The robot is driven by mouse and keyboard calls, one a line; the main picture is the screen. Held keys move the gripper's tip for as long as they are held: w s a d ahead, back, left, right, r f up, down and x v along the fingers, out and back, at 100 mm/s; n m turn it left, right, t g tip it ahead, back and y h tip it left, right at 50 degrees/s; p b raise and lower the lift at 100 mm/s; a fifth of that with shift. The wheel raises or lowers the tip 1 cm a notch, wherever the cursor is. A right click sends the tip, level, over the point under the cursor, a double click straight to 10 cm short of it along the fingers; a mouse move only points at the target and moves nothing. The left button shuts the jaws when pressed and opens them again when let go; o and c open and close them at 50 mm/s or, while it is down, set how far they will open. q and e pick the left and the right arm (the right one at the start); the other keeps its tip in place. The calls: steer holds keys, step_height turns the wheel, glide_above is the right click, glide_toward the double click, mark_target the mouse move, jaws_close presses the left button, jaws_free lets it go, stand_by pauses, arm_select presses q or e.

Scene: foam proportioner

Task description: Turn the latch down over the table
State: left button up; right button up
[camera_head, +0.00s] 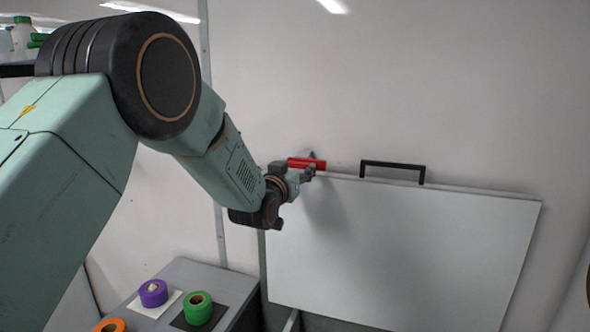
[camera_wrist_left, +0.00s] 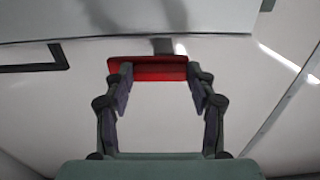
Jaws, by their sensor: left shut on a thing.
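The red latch (camera_head: 308,163) is a short bar on the wall at the upper left corner of the white folding table (camera_head: 400,255). The table panel stands folded up against the wall. My left gripper (camera_head: 304,174) is at the latch and is shut on it. In the left wrist view, the fingers (camera_wrist_left: 160,78) reach the latch (camera_wrist_left: 148,69) near its two ends, and a grey stem shows behind it. The latch bar lies about level along the panel's top edge. My right gripper is not in view.
A black handle (camera_head: 392,166) sits on the panel's top edge, right of the latch. At the lower left, a grey cabinet top (camera_head: 192,272) holds purple (camera_head: 153,293), green (camera_head: 198,308) and orange (camera_head: 110,325) rolls. The wall above the panel is clear.

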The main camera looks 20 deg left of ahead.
arm_select(q)
steer(key=shift+r, duration=0.1)
jaws_close()
steer(key=m+b, duration=0.2)
steer(key=m, duration=0.1)
steer(key=shift+m, duration=0.4)
steer(key=m+b, duration=0.2)
steer(key=m, duration=0.1)
steer(key=shift+m, duration=0.3)
steer(key=m+b, duration=0.1)
steer(key=m, duration=0.2)
steer(key=m+b, duration=0.1)
steer(key=m, duration=0.3)
steer(key=m+b, duration=0.2)
steer(key=m, duration=0.1)
steer(key=shift+a+f, duration=0.25)
steer(key=shift+f, duration=0.05)
steer(key=shift+m, duration=0.4)
steer(key=shift+f, duration=0.1)
